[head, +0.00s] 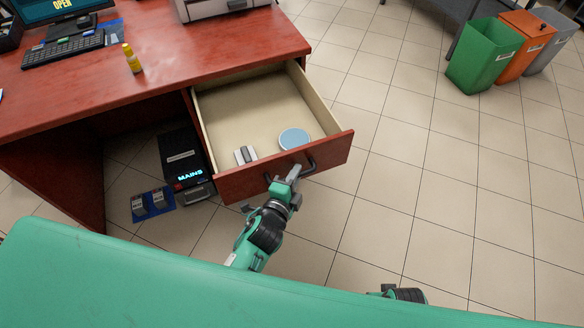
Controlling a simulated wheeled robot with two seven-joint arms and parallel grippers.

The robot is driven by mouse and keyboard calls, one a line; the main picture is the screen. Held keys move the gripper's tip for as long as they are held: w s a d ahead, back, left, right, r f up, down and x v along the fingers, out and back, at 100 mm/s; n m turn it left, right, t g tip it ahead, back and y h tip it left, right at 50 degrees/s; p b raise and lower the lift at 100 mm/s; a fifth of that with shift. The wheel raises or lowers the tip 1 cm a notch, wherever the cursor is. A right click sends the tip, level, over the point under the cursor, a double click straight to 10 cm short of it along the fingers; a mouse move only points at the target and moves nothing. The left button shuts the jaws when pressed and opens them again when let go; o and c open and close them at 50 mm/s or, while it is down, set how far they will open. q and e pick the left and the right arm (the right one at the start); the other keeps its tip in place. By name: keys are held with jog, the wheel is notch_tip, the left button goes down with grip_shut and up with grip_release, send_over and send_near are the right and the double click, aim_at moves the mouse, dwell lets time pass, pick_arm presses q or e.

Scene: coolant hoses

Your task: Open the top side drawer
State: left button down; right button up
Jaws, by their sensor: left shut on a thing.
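The top side drawer (240,108) of the red-brown desk is pulled well out, with its pale inside in view. A blue round tin (294,138) and a small grey and white item (245,155) lie in it near the front. My left gripper (291,175) is shut on the dark drawer handle (309,166) at the drawer's front panel (332,152). Part of the handle is hidden behind the gripper. Of my right arm only a small dark piece shows at the bottom edge; its gripper is not in view.
The desk top (190,60) carries a keyboard (62,49), a yellow bottle (132,58) and a printer-like box (215,8). A black box (182,158) stands under the desk. Green (484,55), orange and grey bins stand far right. The tiled floor right of the drawer is clear.

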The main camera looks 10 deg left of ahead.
dwell(0.3)
pick_arm(q)
jog(key=c, duration=1.4)
grip_release()
jog(key=v, duration=1.4)
jog(key=shift+b, duration=0.3)
pick_arm(e)
jog(key=shift+s+r, duration=0.1)
jog(key=shift+r, duration=0.35)
pick_arm(q)
jog(key=shift+w+f, duration=0.1)
jog(key=shift+f, duration=0.05)
pick_arm(e)
jog(key=shift+w+a+r, duration=0.1)
jog(key=shift+w+r, duration=0.05)
jog(key=shift+w, duration=0.25)
